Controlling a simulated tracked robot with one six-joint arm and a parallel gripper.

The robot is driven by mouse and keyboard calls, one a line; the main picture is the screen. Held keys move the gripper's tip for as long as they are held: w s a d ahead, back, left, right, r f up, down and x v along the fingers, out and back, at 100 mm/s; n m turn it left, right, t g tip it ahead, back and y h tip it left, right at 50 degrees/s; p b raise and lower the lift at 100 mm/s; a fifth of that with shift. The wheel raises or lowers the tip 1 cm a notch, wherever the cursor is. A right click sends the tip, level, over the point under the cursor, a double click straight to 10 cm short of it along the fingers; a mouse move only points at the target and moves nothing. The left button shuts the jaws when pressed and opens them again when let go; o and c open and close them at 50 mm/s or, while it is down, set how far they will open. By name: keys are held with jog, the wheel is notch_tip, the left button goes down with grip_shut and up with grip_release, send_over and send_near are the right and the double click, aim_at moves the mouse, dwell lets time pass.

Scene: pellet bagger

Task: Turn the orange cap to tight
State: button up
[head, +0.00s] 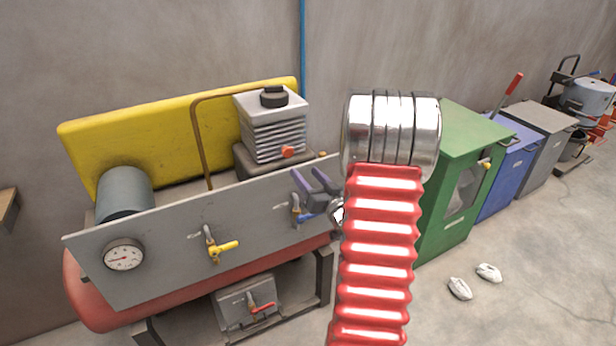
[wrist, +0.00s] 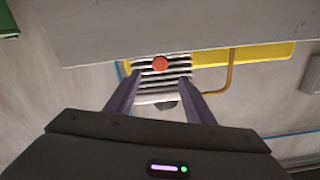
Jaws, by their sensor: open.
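The orange cap (head: 288,152) is a small round plug low on the front of the grey finned block (head: 275,132), behind the top edge of the grey panel. In the wrist view the orange cap (wrist: 160,63) shows face-on, just beyond and between the fingertips. My gripper (head: 311,178) has two purple fingers and hangs in front of the panel's right part, below and right of the cap in the head view. In the wrist view my gripper (wrist: 158,84) is open, with nothing between its fingers. The cap is apart from both fingers.
The grey panel (head: 165,235) carries a gauge (head: 124,256), a yellow-handled valve (head: 218,246) and a blue-handled valve (head: 300,216) close to my gripper. A brown pipe (head: 199,130) rises left of the block. A green cabinet (head: 455,180) stands right. Two white objects (head: 460,288) lie on the floor.

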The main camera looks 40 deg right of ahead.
jog(key=shift+a, duration=0.1)
dwell(0.3)
jog(key=w+a+r+n+g, duration=0.1)
jog(key=a+r+g, duration=0.25)
jog(key=a, duration=0.45)
jog(key=a+r+n+g, duration=0.1)
jog(key=a+r+g, duration=0.2)
jog(key=a+r, duration=0.35)
jog(key=s+a+n+g+y, duration=0.4)
jog(key=s+a+g+y, duration=0.1)
jog(key=s+a, duration=1.7)
jog(key=a, duration=0.3)
jog(key=shift+a+f, duration=0.1)
